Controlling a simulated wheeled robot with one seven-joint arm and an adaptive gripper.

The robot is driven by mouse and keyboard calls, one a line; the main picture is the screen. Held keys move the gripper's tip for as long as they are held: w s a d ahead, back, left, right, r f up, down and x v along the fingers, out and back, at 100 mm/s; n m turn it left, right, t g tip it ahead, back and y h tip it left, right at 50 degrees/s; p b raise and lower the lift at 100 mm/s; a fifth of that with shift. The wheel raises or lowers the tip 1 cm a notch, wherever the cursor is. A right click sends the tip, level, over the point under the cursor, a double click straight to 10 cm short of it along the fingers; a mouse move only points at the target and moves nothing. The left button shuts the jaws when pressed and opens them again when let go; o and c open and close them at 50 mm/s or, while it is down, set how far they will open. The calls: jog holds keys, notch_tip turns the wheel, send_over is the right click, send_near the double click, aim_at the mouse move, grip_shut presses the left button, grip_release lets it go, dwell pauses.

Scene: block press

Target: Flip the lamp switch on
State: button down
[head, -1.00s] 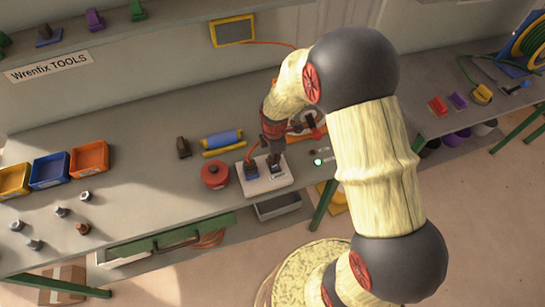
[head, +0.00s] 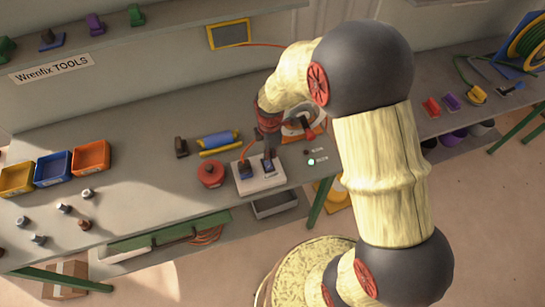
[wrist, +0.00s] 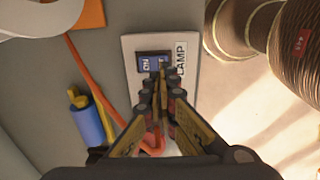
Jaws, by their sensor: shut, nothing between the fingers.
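The switch box (head: 258,184) is a pale block on the bench, marked LAMP; it also shows in the wrist view (wrist: 131,43). Its blue rocker switch (wrist: 146,65) carries the word ON on the visible left part. My gripper (wrist: 158,74) is shut and empty, with its tips over the right part of the rocker. I cannot tell whether they touch it. In the head view my gripper (head: 269,157) is above the right part of the box.
A red round pot (head: 210,173) stands close left of the box. A blue and yellow roll (head: 220,141) lies behind it. A small bright light (head: 311,162) shows on the bench to the right. Blue, orange and yellow bins (head: 53,169) stand far left.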

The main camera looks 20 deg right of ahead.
notch_tip(320, 180, up, 8)
jog(key=s, duration=0.1)
jog(key=shift+a+f, duration=0.2)
jog(key=shift+f, duration=0.05)
